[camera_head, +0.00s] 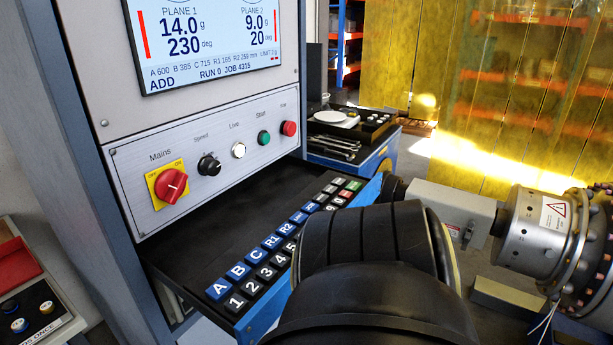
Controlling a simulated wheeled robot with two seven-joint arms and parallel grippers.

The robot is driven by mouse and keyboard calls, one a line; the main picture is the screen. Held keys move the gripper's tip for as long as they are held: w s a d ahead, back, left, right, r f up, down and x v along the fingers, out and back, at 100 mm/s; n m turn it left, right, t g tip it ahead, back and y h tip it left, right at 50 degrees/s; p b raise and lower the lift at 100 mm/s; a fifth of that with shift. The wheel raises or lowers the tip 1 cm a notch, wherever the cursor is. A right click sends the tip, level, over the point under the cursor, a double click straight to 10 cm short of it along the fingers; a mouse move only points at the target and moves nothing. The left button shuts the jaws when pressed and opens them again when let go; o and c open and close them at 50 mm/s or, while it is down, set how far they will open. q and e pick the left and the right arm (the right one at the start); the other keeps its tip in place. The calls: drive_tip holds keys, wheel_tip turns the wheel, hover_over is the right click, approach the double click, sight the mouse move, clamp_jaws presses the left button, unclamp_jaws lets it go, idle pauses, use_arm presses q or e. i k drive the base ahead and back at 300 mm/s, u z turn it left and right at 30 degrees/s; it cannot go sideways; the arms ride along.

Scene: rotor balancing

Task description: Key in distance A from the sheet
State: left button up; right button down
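The keypad (257,306) is on a black pull-out shelf below the control panel. Its blue keys include A (219,289), B (238,271) and C (255,256), with R1 and R2 beyond. Black number keys run alongside, and green and red keys are at the far end. The screen (208,40) reads A 600, B 385, C 715, ADD, RUN 0, JOB 4315. I cannot make out a sheet in this view. A black arm link of mine covers part of the number keys. Neither gripper's fingers can be seen.
The control panel (205,165) carries a red mains switch (171,186), a black knob and several buttons. A tool cart (350,140) stands behind. The rotor machine (540,232) is at right, before yellow see-through screens.

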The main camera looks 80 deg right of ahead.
sight(216, 292)
drive_tip(key=z, duration=2.75)
